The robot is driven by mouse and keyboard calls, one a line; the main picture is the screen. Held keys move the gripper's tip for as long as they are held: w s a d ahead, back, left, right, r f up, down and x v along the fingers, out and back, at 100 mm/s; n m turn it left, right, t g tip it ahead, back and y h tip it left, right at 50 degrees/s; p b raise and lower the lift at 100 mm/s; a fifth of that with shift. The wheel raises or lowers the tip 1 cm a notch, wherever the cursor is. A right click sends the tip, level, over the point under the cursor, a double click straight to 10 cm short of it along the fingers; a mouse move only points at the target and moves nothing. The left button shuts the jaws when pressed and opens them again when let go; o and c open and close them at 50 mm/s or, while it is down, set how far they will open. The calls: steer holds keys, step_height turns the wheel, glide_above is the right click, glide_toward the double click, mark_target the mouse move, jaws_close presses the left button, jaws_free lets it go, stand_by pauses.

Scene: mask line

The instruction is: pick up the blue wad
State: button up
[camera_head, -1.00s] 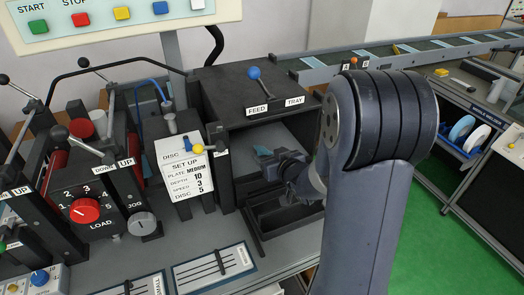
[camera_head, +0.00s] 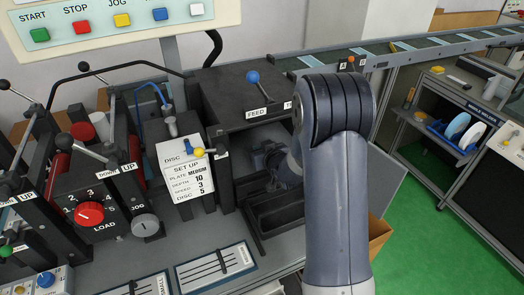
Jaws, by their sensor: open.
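My gripper (camera_head: 268,158) is inside the dark opening of the feed tray housing (camera_head: 237,92). It is seen from behind and partly shaded, and its fingers are hard to make out. No blue wad can be picked out now; my gripper and arm cover much of the opening. Nothing is seen held in the jaws.
A cardboard box (camera_head: 380,236) is at right. Green floor is clear beyond.

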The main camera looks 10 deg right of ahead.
steer(key=shift+c, duration=0.2)
steer(key=c, duration=1)
steer(key=shift+s+r, duration=0.1)
steer(key=shift+r, duration=0.1)
